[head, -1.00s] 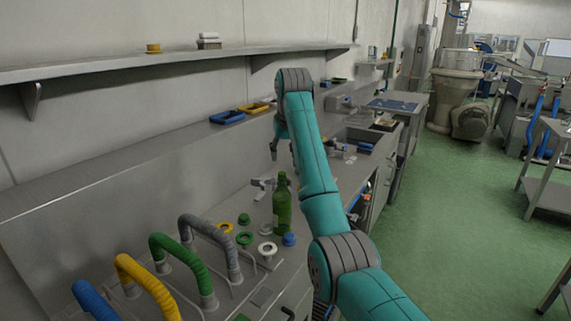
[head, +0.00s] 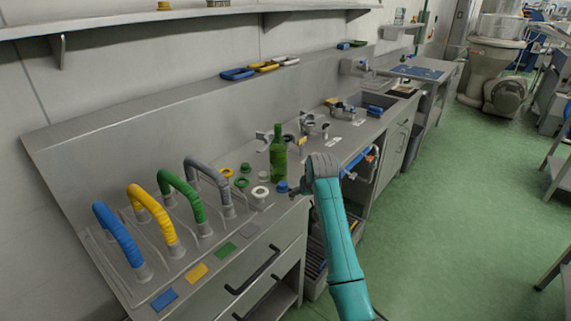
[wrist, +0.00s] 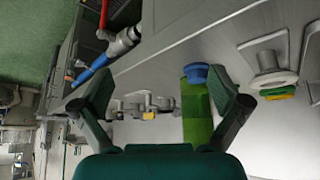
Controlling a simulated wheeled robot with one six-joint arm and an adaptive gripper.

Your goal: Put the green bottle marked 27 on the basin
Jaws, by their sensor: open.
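The green bottle (head: 278,158) stands upright on the steel counter; no number is readable on it. In the wrist view the bottle (wrist: 197,118) lies toward the right finger, with a blue cap (wrist: 196,73) overlapping its end. My gripper (wrist: 165,98) is open, its fingers spread, with nothing held between them. In the head view my gripper is mostly hidden by my arm, near the counter's front edge, right of the bottle. The basin (head: 392,101) appears to be the sink recess farther along the counter, with blue things at it.
Beside the bottle are a blue cap (head: 283,187), a white ring (head: 260,192) and green and yellow caps. Arched hoses (head: 180,196) stand to the left. Taps and fittings (head: 308,124) lie between bottle and sink. Green floor (head: 440,190) is open at right.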

